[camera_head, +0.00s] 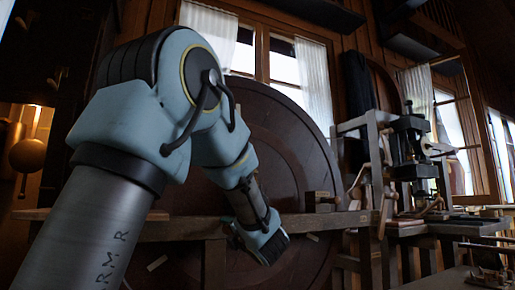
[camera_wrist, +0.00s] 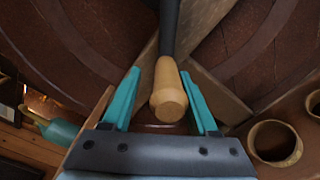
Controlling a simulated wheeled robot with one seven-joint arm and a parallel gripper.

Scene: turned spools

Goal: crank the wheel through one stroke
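The wheel (camera_head: 285,125) is a large dark wooden disc standing upright behind my arm; part of it is hidden by the arm and a wooden beam. In the wrist view its curved rim and spokes (camera_wrist: 235,45) fill the background. A crank handle with a pale turned wooden grip (camera_wrist: 168,92) and a dark shaft points toward the wrist camera. My gripper (camera_wrist: 160,73) is open, its teal fingers on either side of the grip, with a visible gap at the left; contact at the right cannot be told. In the head view my gripper (camera_head: 265,243) is low in front of the wheel and hides the handle.
A wooden beam (camera_head: 180,230) crosses in front of the wheel. A wooden frame machine with dark metal parts (camera_head: 408,150) stands at the right, beside benches. In the wrist view, hollow wooden rings (camera_wrist: 274,143) lie close at right and a teal-grey turned piece (camera_wrist: 58,131) at left.

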